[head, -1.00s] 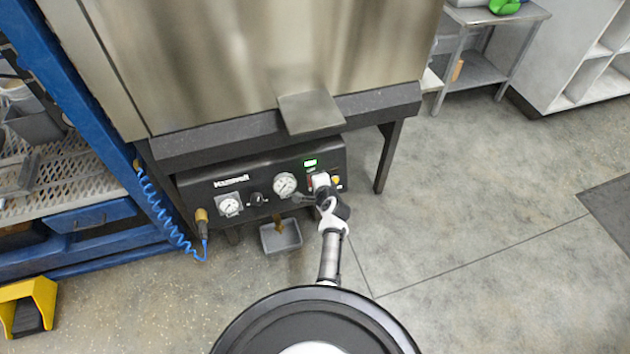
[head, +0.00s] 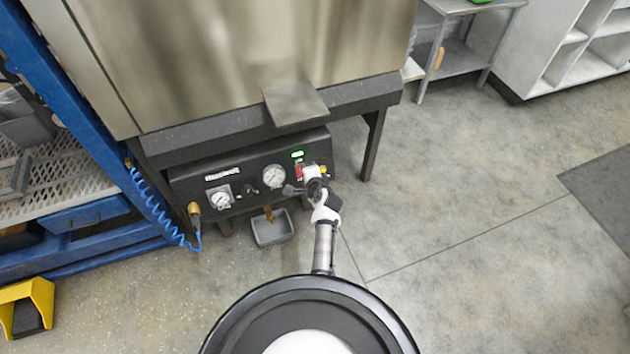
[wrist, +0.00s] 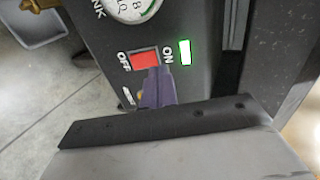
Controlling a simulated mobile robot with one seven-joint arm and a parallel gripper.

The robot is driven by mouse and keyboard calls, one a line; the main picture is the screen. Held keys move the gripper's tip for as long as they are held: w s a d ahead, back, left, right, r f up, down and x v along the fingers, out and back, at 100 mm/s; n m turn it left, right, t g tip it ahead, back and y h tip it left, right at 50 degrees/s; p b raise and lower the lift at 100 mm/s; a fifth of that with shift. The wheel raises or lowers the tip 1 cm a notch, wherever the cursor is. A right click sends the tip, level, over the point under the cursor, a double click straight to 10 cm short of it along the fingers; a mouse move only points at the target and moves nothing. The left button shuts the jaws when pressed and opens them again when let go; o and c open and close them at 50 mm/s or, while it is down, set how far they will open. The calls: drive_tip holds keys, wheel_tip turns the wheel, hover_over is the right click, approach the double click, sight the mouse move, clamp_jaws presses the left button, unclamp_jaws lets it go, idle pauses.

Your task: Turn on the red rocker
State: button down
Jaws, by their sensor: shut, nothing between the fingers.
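The red rocker (wrist: 144,61) sits in the dark panel between the printed words OFF and ON; it also shows as a small red patch in the head view (head: 298,180). My gripper (wrist: 154,73) is shut and empty. Its dark purple fingertips overlap the rocker's lower edge in the wrist view, toward the ON side. I cannot tell whether they touch it or which way the rocker is tipped. In the head view my gripper (head: 304,175) is just right of the rocker, partly hidden by my own wrist.
A green indicator (wrist: 185,52) glows beside ON. Pressure gauges (head: 274,176) and a black knob (head: 249,189) are left on the panel. A metal plate (head: 294,102) juts out above. A grey bin (head: 272,228) is below. Open floor lies to the right.

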drive_tip(key=w+r+v, duration=0.1)
drive_tip(key=r+v, duration=0.1)
drive_tip(key=v, duration=0.8)
drive_tip(key=shift+p, duration=0.45)
drive_tip(key=shift+s, duration=0.15)
